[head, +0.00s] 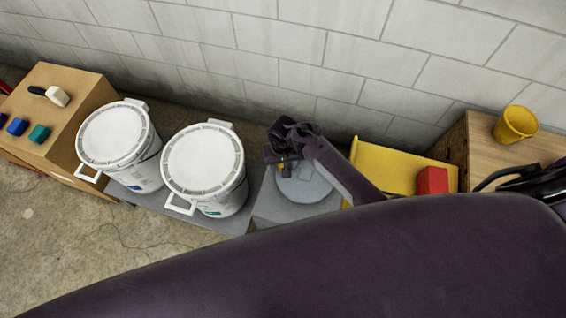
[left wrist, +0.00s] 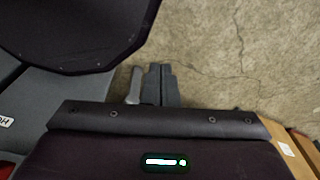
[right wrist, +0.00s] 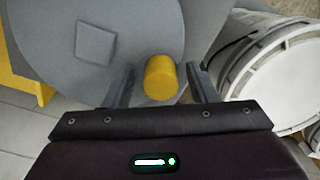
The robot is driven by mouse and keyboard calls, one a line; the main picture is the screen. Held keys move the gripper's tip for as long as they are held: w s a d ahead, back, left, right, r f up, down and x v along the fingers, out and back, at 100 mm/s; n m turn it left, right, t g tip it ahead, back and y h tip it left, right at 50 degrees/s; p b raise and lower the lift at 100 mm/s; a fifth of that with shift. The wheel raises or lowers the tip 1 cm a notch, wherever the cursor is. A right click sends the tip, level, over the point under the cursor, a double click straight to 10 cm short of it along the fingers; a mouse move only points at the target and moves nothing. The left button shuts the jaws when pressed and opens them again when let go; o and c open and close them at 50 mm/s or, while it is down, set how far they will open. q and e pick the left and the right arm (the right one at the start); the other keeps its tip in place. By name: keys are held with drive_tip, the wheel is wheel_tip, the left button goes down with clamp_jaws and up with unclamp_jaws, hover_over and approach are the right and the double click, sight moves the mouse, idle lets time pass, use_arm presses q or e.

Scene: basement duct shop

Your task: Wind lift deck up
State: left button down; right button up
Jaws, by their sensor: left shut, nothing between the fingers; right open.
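A round grey wheel (head: 308,191) sits on a grey housing to the right of the lift deck. It fills much of the right wrist view (right wrist: 60,45), with a grey square block on it. A yellow knob (right wrist: 161,78) stands up from the wheel. My right gripper (head: 281,168) is over the wheel; its open fingers (right wrist: 160,80) are on either side of the knob, with gaps showing. The grey lift deck (head: 222,221) carries two white lidded buckets (head: 113,134) (head: 203,162). My left gripper (left wrist: 160,72) is shut and empty, with concrete floor behind it; the head view does not show it.
A brown box (head: 75,95) with coloured blocks stands at left. A yellow surface (head: 385,165) with a red block (head: 432,181) is right of the wheel, then a wooden top with a yellow cup (head: 515,124). A block wall runs behind. My arm hides the foreground.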

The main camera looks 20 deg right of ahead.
clamp_jaws()
drive_tip(key=shift+w+d, duration=0.1)
drive_tip(key=shift+w, duration=0.05)
